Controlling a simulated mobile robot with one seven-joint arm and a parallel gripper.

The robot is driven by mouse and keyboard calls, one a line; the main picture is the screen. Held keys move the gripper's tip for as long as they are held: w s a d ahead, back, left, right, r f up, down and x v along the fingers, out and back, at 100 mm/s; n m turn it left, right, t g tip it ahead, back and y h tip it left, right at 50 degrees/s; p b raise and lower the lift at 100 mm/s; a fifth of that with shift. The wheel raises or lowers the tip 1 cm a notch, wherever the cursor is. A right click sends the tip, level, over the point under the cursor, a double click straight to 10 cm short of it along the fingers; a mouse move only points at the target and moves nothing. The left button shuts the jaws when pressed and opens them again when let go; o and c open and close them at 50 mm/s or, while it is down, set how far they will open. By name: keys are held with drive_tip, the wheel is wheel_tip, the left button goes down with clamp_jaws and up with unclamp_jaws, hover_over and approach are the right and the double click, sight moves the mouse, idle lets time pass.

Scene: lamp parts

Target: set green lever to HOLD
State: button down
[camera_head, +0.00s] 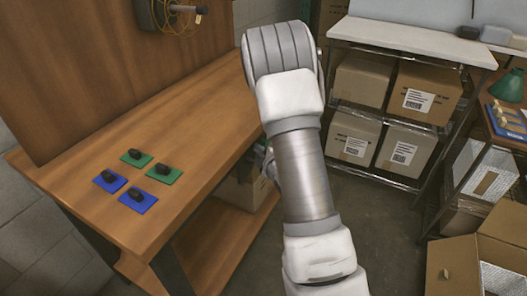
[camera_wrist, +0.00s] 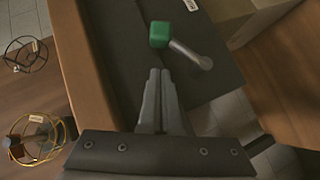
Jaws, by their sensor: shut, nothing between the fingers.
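The green lever (camera_wrist: 182,46) shows in the wrist view on a dark grey panel (camera_wrist: 225,75). It has a green block-shaped knob at its upper left end and a grey rod running down right to a round pivot. In the head view my arm hides the lever, and my gripper is mostly hidden.
A wooden workbench (camera_head: 75,165) at left carries blue and green plates with black pieces. A shelf rack (camera_head: 400,112) with cardboard boxes stands behind. An open box (camera_head: 455,262) is at lower right. Floor (camera_head: 385,215) right of my arm is clear. Yellow cable (camera_wrist: 50,128) lies left in the wrist view.

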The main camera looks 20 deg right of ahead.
drive_tip(key=shift+w+d+f, duration=0.35)
drive_tip(key=shift+d, duration=0.25)
drive_tip(key=shift+w+d+f, duration=0.35)
drive_tip(key=shift+d, duration=0.2)
